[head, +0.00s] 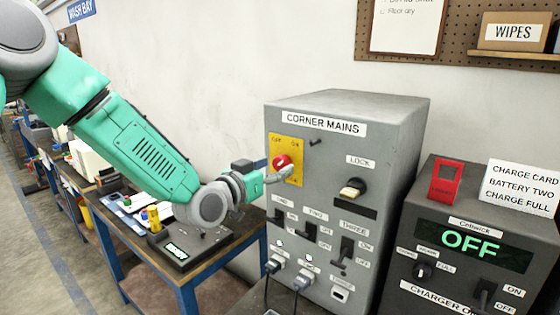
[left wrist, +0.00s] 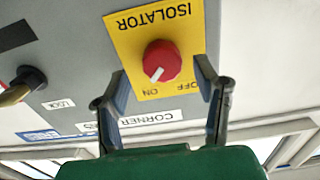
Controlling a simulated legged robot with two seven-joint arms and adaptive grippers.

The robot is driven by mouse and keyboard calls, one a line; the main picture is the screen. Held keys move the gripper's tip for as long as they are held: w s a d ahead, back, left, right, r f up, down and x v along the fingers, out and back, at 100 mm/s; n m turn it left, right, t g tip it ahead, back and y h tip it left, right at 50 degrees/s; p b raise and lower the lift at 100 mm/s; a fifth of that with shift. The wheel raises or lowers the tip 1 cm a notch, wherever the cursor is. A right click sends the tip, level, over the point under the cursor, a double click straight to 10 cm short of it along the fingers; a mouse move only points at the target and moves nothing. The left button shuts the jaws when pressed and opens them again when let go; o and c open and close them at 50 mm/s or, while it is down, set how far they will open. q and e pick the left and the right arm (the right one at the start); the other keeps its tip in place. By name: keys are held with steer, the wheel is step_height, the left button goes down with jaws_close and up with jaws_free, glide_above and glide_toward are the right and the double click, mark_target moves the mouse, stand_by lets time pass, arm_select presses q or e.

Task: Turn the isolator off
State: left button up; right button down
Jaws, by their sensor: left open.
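The isolator is a red round knob (head: 282,161) on a yellow plate (head: 295,143) at the upper left of the grey CORNER MAINS box (head: 345,122). In the left wrist view the red knob (left wrist: 162,60) appears upside down, and its white mark points towards the ON label. OFF is printed on the other side. My left gripper (head: 280,174) is at the knob. In the left wrist view my left gripper (left wrist: 161,68) is open, with one finger on each side of the knob. I cannot tell whether the fingers touch it. My right gripper is out of view.
The box also carries a LOCK knob (head: 352,187), several black switches and plugged cables below. A charger (head: 465,255) reading OFF stands to the right with a red tag (head: 445,182) on top. A workbench (head: 200,255) with tools is under my left arm.

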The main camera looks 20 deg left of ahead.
arm_select(q)
steer(key=shift+w+a+f, duration=0.1)
steer(key=shift+w, duration=0.9)
steer(key=shift+d, duration=0.4)
steer(key=c, duration=1.2)
steer(key=shift+o, duration=0.3)
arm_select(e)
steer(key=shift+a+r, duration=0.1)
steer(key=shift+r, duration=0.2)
